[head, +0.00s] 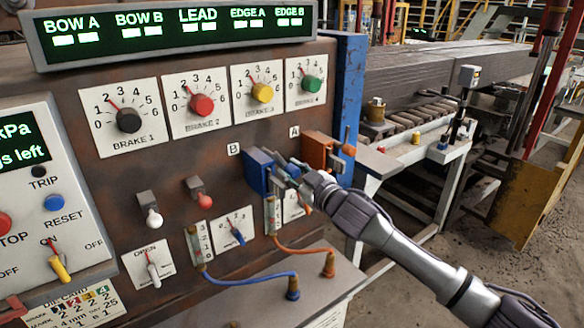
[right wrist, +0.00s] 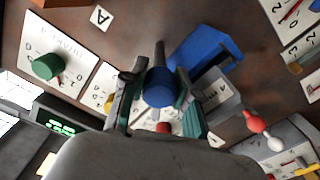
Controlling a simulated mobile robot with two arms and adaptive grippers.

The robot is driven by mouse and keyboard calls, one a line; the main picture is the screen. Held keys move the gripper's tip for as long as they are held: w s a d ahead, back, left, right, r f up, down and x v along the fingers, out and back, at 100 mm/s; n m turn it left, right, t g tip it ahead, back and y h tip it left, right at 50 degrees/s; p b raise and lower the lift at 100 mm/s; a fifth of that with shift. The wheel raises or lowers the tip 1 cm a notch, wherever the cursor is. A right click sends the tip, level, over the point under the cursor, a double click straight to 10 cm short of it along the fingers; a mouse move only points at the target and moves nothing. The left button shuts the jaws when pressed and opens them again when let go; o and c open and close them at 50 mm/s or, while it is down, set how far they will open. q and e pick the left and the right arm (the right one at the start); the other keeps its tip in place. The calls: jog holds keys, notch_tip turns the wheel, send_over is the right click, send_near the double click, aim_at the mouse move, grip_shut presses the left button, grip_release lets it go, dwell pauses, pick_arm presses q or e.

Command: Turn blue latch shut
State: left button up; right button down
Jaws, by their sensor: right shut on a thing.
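The blue latch (head: 257,172), beside the label B, is fixed to the rusty brown panel. Its blue box body also shows in the right wrist view (right wrist: 207,48). My right gripper (head: 289,174) reaches in from the lower right and covers part of the latch. In the right wrist view my right gripper (right wrist: 157,78) has its fingers on both sides of a round blue knob (right wrist: 158,90), shut on it. The exact angle of the latch's handle is hard to tell behind the fingers. My left gripper is not in view.
An orange latch (head: 319,151), beside label A, sits close right of the blue one. Brake dials (head: 201,104) are above. Below are small levers, gauges and a blue cable (head: 250,278) and an orange cable (head: 300,250). Open floor lies to the right.

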jog(key=n+p, duration=0.1)
jog(key=n, duration=0.4)
jog(key=shift+n+p, duration=0.3)
jog(key=n+p, duration=0.1)
jog(key=n, duration=0.4)
jog(key=shift+n, duration=0.3)
jog(key=c, duration=1.1)
grip_release()
jog(key=shift+c, duration=0.2)
jog(key=shift+s+d, duration=0.1)
jog(key=shift+d, duration=0.1)
jog(key=v, duration=1.1)
jog(key=shift+s+d, duration=0.15)
jog(key=shift+s, duration=0.1)
